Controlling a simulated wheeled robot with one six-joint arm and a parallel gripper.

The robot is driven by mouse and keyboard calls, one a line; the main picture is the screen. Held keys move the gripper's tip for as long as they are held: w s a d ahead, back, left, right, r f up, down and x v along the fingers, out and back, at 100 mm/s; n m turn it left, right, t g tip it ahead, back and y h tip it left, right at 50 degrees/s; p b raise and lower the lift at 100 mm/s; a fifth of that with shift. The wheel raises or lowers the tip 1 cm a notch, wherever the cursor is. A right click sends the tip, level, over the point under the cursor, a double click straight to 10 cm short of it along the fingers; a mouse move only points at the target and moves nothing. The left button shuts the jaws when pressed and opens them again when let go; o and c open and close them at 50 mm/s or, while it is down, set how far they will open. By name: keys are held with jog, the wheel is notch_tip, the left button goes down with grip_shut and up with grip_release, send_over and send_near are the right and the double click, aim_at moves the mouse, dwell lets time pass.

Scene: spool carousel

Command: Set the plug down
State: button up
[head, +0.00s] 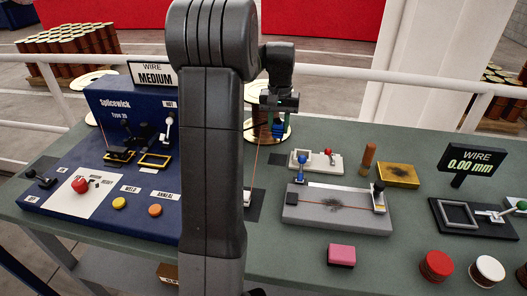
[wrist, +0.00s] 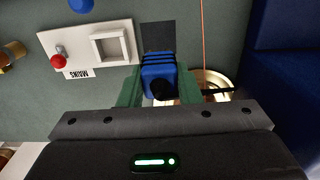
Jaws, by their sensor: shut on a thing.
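A blue plug (wrist: 158,74) with ribs and a dark round end sits between the green fingers of my gripper (wrist: 158,94) in the wrist view. My gripper is shut on it. In the head view my gripper (head: 278,122) hangs behind my arm's upright link, with the blue plug (head: 278,131) low between its fingers. A pale brass spool (wrist: 215,84) lies just right of the plug in the wrist view. The plug's far side is hidden, and I cannot tell its height above the bench.
A white plate (wrist: 72,48) with a square frame and red-knobbed lever lies beside a dark patch (wrist: 158,33). A copper wire (wrist: 203,30) runs past. The blue Splicewick machine (head: 120,105) stands left; a grey block (head: 335,210) lies right.

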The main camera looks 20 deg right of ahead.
aim_at(279, 123)
jog(key=shift+d+f, duration=0.1)
jog(key=shift+f, duration=3.8)
jog(key=shift+f, duration=0.15)
jog(key=o, duration=1)
notch_tip(279, 123, up, 12)
jog(key=shift+r, duration=0.15)
